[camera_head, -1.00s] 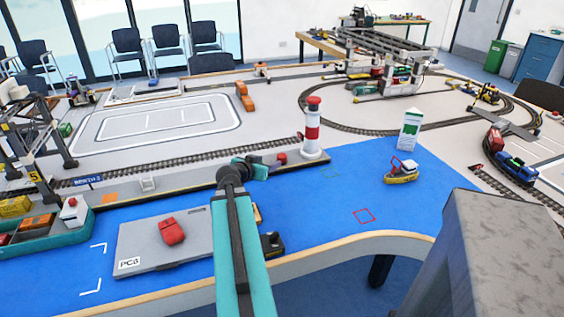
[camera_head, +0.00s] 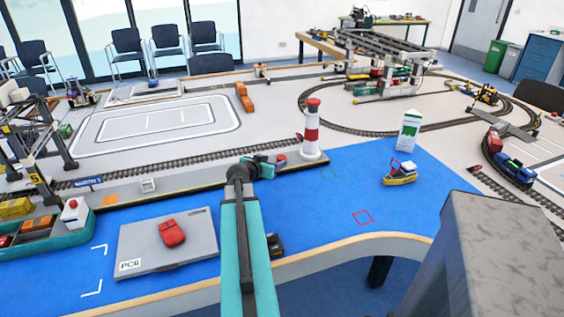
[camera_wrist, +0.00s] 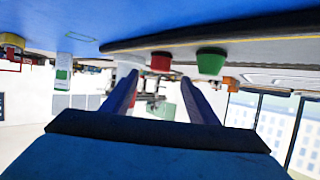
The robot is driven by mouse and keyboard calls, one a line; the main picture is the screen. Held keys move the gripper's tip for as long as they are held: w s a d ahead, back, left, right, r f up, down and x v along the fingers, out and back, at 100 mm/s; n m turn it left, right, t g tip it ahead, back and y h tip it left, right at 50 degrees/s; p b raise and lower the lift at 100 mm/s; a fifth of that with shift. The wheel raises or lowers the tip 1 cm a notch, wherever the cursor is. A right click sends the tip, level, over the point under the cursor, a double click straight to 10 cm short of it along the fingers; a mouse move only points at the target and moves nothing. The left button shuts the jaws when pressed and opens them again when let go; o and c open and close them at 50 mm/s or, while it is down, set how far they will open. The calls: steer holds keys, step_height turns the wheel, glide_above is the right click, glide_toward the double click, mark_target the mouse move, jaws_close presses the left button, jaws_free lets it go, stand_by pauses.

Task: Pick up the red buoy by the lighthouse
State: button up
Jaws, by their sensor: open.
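The red buoy (camera_head: 281,158) stands on the grey quay strip just left of the red-and-white lighthouse (camera_head: 312,132). My gripper (camera_head: 268,166) is just left of the buoy in the head view, seemingly close to it. In the wrist view, which looks upside down, the red buoy (camera_wrist: 160,62) shows beyond and between the tips of my open gripper (camera_wrist: 158,80). Nothing is held. A green buoy (camera_wrist: 211,61) stands beside the red one; I cannot make it out in the head view.
A small yellow boat (camera_head: 400,175) and a white-and-green tower (camera_head: 408,130) stand on the blue area to the right. Track (camera_head: 150,170) runs behind the quay.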

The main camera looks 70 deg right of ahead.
mark_target(280, 158)
steer(key=shift+x, duration=1.75)
steer(key=shift+p, duration=0.3)
steer(key=shift+r+p+x, duration=0.1)
steer(key=shift+p+x, duration=0.3)
steer(key=shift+x, duration=0.35)
steer(key=shift+r+p+x, duration=0.15)
steer(key=shift+p+x, duration=0.2)
steer(key=shift+x, duration=1.55)
steer(key=shift+f, duration=0.1)
steer(key=shift+a, duration=0.1)
steer(key=shift+w, duration=0.1)
steer(key=c, duration=1.1)
steer(key=shift+c, duration=0.2)
